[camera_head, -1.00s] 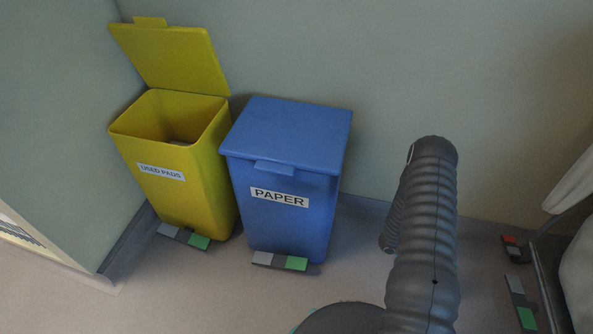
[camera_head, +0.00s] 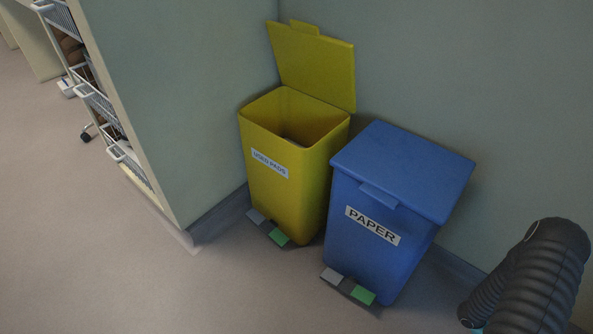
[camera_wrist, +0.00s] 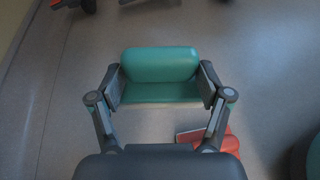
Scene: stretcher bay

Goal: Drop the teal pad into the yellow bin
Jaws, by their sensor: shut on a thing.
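The yellow bin (camera_head: 290,190) stands against the wall in the head view, labelled "USED PADS". Its lid (camera_head: 313,64) is up and its mouth is open. The teal pad (camera_wrist: 160,66) is in the wrist view, between the two fingers of my gripper (camera_wrist: 160,84). My gripper is shut on it, one finger at each end, and holds it over the floor. In the head view my dark arm shows at the lower right; my gripper and the pad are out of that view, apart from the bin.
A blue bin (camera_head: 388,210) labelled "PAPER", lid shut, stands right of the yellow one. Both have foot pedals at the front. A wall end and a rack with wire baskets (camera_head: 100,105) are at the left. Red objects (camera_wrist: 205,138) lie below my gripper. Floor in front is clear.

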